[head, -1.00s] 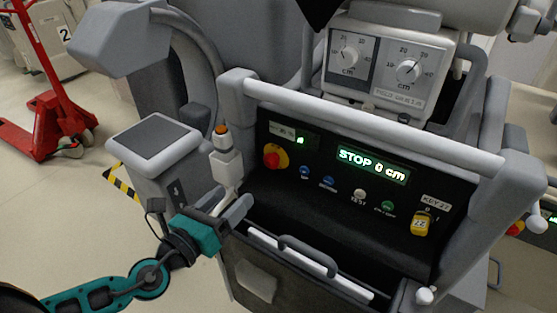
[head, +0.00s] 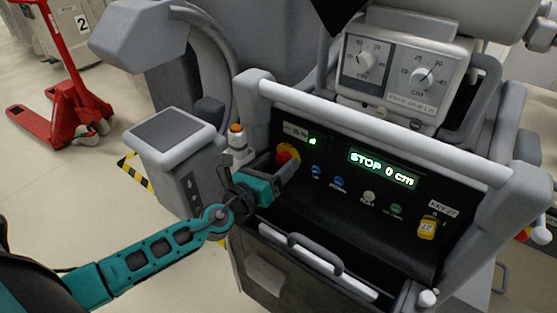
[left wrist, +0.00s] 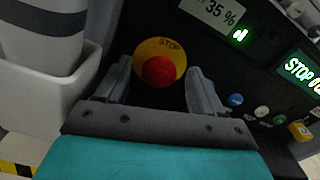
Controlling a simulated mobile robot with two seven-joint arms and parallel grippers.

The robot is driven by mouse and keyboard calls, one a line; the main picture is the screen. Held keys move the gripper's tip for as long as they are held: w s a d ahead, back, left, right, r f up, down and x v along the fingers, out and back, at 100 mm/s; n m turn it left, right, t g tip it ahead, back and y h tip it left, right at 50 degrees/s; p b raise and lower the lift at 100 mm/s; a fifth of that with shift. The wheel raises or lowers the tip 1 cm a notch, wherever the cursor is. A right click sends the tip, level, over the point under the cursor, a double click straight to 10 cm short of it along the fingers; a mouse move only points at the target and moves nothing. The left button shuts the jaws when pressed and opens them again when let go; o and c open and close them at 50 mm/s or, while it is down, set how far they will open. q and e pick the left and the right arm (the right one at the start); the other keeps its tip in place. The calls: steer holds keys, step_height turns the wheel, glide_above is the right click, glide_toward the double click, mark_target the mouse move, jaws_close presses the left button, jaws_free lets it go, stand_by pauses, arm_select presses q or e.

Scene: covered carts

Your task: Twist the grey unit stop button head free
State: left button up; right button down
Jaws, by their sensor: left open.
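The red stop button head (head: 284,158) sits on its yellow disc (head: 293,149) at the left end of the grey unit's black panel. In the left wrist view the red head (left wrist: 159,71) lies between the two open fingers, with the yellow disc marked STOP (left wrist: 173,50) behind it. My left gripper (head: 283,167) is open in front of the button and partly hides it in the head view. In the wrist view a gap shows on each side of the head, between it and the fingers. My right gripper is not in view.
A green display (head: 384,168) reads STOP 0 cm. A grey rail (head: 380,132) runs above the panel. A white holder with an orange top (head: 238,143) stands close left of the button.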

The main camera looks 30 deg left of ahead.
arm_select(q)
steer(key=shift+w, duration=0.4)
steer(key=c, duration=1.1)
